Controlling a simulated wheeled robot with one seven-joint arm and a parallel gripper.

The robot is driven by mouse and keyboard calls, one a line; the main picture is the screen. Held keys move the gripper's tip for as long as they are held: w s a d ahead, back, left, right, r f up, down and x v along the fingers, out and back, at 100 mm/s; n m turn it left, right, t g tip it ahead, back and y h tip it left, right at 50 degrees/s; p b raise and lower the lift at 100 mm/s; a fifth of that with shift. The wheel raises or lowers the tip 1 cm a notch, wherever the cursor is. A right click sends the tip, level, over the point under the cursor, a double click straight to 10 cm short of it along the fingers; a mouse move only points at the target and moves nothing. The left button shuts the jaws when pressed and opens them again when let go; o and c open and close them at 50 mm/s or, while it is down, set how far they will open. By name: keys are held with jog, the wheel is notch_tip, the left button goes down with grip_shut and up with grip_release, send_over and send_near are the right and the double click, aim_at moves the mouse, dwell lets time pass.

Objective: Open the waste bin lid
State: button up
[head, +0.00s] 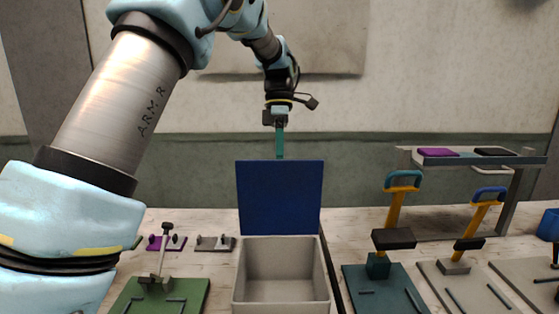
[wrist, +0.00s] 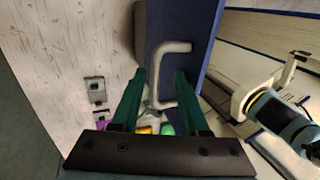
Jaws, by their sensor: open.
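The grey waste bin (head: 281,272) stands on the table with its mouth open and its inside looking empty. Its dark blue lid (head: 280,197) stands about upright at the bin's back edge. In the wrist view the lid (wrist: 193,28) shows its other face with a pale grey bar handle (wrist: 171,47). My gripper (head: 280,156) is above the lid's top edge with teal fingers pointing down; their tips seem hidden behind the lid. In the wrist view my gripper (wrist: 160,74) is open, with the handle between its fingers; contact cannot be told.
A green fixture plate (head: 160,297) is left of the bin, with small purple (head: 166,242) and grey (head: 214,243) fixtures behind. Right are toggle presses with yellow levers (head: 394,210) and a grey rack (head: 470,160) holding flat pieces. Free air surrounds the lid's top.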

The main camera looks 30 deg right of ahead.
jog(key=b+v, duration=0.1)
jog(key=v, duration=0.9)
jog(key=shift+r, duration=0.4)
jog(key=shift+w, duration=0.15)
